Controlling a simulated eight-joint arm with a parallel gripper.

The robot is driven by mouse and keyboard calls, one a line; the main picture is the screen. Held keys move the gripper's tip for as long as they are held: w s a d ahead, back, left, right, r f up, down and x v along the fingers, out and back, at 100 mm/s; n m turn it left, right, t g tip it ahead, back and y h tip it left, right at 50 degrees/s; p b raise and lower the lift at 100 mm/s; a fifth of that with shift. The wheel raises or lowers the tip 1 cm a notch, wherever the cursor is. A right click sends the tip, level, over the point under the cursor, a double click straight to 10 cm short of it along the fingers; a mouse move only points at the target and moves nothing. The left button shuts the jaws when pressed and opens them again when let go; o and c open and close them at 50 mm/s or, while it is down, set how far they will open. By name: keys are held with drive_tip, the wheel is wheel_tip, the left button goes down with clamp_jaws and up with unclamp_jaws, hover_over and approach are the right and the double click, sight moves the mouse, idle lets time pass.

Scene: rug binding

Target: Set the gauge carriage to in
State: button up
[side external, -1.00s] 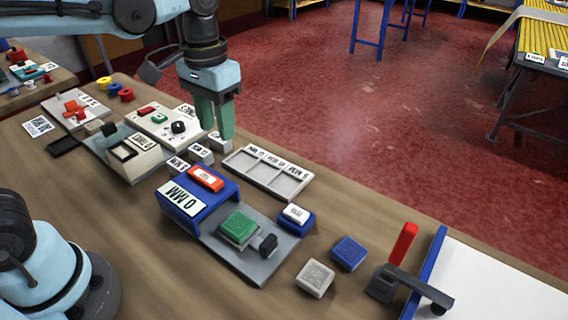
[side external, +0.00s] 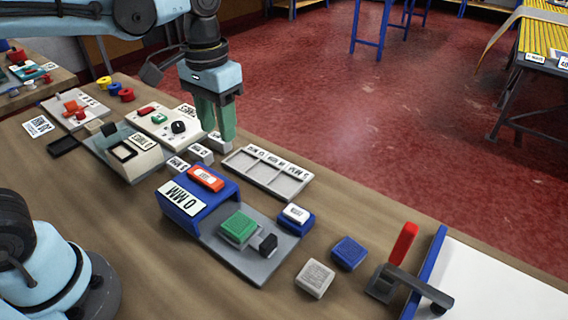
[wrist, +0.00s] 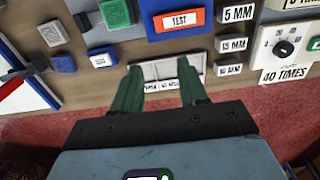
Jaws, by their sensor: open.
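In the wrist view the green block (wrist: 115,12) and black knob (wrist: 82,20) show at the top edge. My gripper (side external: 222,138) points down, open and empty, above the table behind the gauge. Its two green fingers (wrist: 160,75) show apart in the wrist view, with the tray beyond them. It is apart from the carriage.
A partitioned grey tray (side external: 267,174) lies behind the gauge. Small blocks labelled in MM (side external: 200,154) stand left of it. A white-topped blue block (side external: 296,217), a blue block (side external: 348,253) and a grey block (side external: 315,278) lie to the right, before a red-handled lever (side external: 405,243).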

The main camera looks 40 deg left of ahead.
approach(268, 240)
drive_tip(key=shift+f, duration=4.4)
clamp_jaws()
